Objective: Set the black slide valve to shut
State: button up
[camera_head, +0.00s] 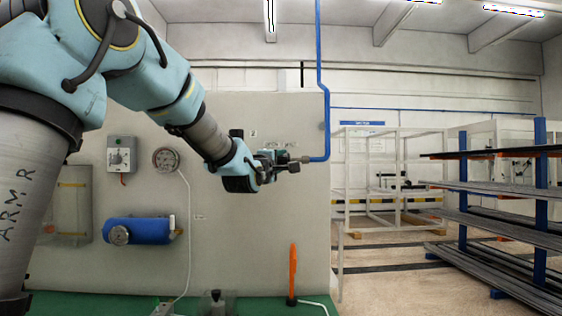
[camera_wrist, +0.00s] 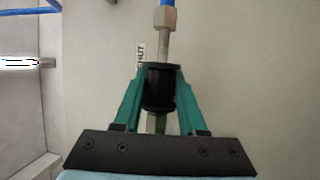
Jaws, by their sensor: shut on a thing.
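The black slide valve sleeve (camera_wrist: 159,88) sits on a metal pipe between the two green fingers of my gripper (camera_wrist: 162,80) in the wrist view. The fingers are shut on it from both sides. A small wall label (camera_wrist: 141,53), its visible letters reading "HUT", is just beyond the sleeve's far end, beside the pipe. In the head view my gripper (camera_head: 272,160) is at the grey panel, at the end of the pipe line. The arm and fingers hide most of the valve there.
A brass-coloured fitting (camera_wrist: 164,18) joins the blue pipe (camera_head: 325,90) beyond the sleeve. An orange upright handle (camera_head: 293,272) stands below. A rack (camera_head: 541,200) is at right.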

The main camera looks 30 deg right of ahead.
grip_shut()
dwell(0.8)
